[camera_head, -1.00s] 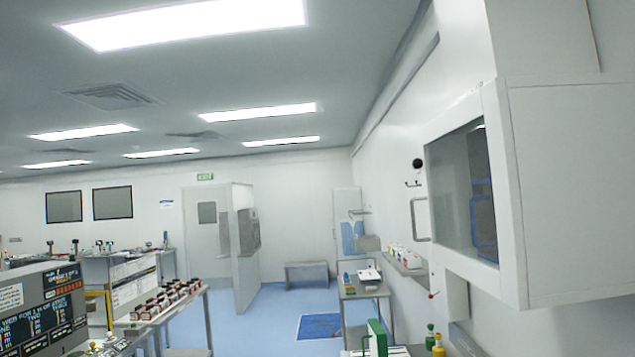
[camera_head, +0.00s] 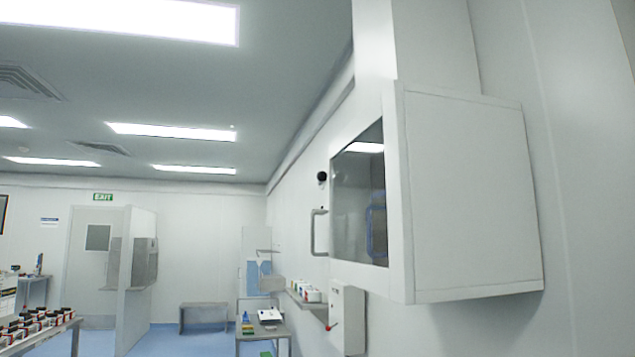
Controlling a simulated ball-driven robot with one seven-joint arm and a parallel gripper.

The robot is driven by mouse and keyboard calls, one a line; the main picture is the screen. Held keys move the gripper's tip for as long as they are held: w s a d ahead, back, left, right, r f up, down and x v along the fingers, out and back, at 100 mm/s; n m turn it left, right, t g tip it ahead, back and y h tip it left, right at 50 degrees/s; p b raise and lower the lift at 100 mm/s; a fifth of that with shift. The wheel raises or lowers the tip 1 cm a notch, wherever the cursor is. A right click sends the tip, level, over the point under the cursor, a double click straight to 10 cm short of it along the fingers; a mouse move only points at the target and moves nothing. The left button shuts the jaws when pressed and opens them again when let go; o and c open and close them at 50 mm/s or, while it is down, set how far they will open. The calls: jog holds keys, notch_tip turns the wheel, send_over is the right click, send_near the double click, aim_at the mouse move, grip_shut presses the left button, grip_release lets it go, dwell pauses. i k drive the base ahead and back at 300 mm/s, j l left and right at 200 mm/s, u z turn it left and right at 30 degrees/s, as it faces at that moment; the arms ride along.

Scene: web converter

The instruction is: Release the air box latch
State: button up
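A white wall cabinet (camera_head: 470,190) with a dark glass front (camera_head: 358,205) hangs on the right wall. A grey loop handle (camera_head: 314,233) shows at the left of the glass. Below the cabinet a smaller white box (camera_head: 347,318) is fixed to the wall, with a small red knob (camera_head: 330,325) at its left side. I cannot tell which of these is the air box, and no latch can be made out clearly. My gripper is not in view.
A black round fitting (camera_head: 322,178) sits on the wall left of the cabinet. A shelf (camera_head: 305,302) with small bottles juts from the wall. A side table (camera_head: 262,331) stands beyond, and a table of jars (camera_head: 38,330) at far left. Blue floor (camera_head: 168,338) shows between them.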

aim_at(321, 176)
jog(key=i+j, duration=0.45)
jog(key=i+j+z, duration=0.1)
jog(key=i+j, duration=0.85)
jog(key=j, duration=0.15)
jog(key=i+j+z, duration=0.1)
jog(key=i+j, duration=0.75)
jog(key=j, duration=0.25)
